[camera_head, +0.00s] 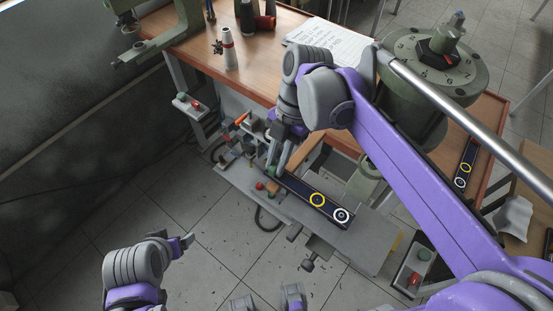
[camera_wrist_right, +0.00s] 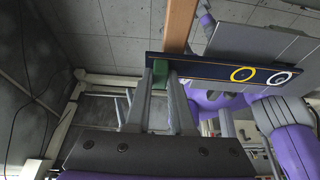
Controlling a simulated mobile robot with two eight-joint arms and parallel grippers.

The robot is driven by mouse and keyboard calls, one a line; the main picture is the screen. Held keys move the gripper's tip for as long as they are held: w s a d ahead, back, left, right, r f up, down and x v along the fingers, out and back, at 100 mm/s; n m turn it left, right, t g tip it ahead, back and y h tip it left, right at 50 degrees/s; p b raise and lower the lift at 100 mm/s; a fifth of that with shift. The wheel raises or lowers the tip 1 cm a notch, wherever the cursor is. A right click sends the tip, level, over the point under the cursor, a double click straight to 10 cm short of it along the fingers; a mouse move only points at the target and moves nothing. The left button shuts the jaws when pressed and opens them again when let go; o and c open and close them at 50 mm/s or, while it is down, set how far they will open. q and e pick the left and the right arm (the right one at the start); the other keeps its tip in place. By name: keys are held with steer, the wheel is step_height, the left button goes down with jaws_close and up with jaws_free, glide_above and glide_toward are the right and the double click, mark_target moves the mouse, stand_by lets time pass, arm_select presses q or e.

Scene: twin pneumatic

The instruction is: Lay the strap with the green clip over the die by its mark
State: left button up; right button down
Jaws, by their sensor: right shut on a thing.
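The dark strap (camera_head: 300,190) has a yellow ring and a white ring near one end and a green clip at the other. My right gripper (camera_head: 279,158) is shut on the strap at its green clip; in the right wrist view the green clip (camera_wrist_right: 160,74) sits between the fingers. The strap extends from the gripper over the grey machine bed; I cannot tell whether it touches it. I cannot pick out the die or its mark for sure. My left gripper (camera_head: 178,240) is empty at lower left, its fingers apart, away from the strap.
A wooden bar (camera_head: 311,158) lies close behind the strap. Small red and green knobs (camera_head: 260,186) stand near the clip. A second ringed strap (camera_head: 465,164) lies on the bench at right. A green round machine head (camera_head: 435,62) rises beside my right arm.

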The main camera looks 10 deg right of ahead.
steer(key=shift+f, duration=0.3)
stand_by(0.8)
steer(key=c, duration=0.7)
jaws_free()
steer(key=shift+r, duration=0.1)
steer(key=v, duration=0.7)
steer(key=shift+d, duration=0.1)
